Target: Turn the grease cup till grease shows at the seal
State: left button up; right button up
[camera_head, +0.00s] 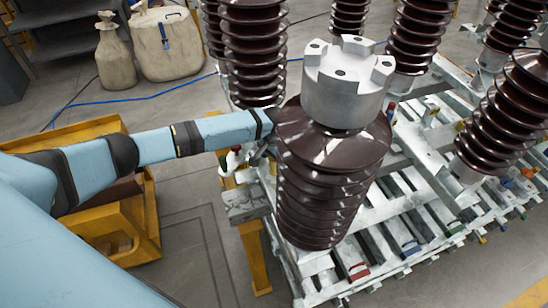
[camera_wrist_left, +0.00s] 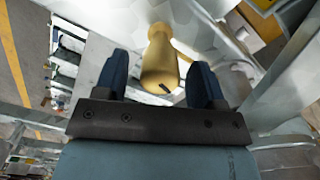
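The grease cup (camera_wrist_left: 160,62), brass-coloured with a rounded top, a narrow neck and a wider body with a dark slot, shows in the left wrist view. My left gripper (camera_wrist_left: 158,76) is open, its two dark blue fingers on either side of the cup with a gap showing at each. In the head view my left arm reaches in from the left, and its gripper (camera_head: 268,146) is mostly hidden behind a brown ribbed insulator (camera_head: 325,185). The cup is hidden there. I cannot make out the seal or any grease. My right gripper is not in view.
The large insulator with a grey metal cap (camera_head: 345,92) stands close to my left wrist. More insulators (camera_head: 507,105) stand on the pale metal frame (camera_head: 420,195). A yellow stand (camera_head: 128,225) is below my arm. Pale metal walls surround the cup closely.

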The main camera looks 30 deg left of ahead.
pick_arm(q)
jog(key=shift+r, duration=0.25)
notch_tip(320, 180, up, 13)
jog(key=shift+r, duration=0.15)
dwell(0.6)
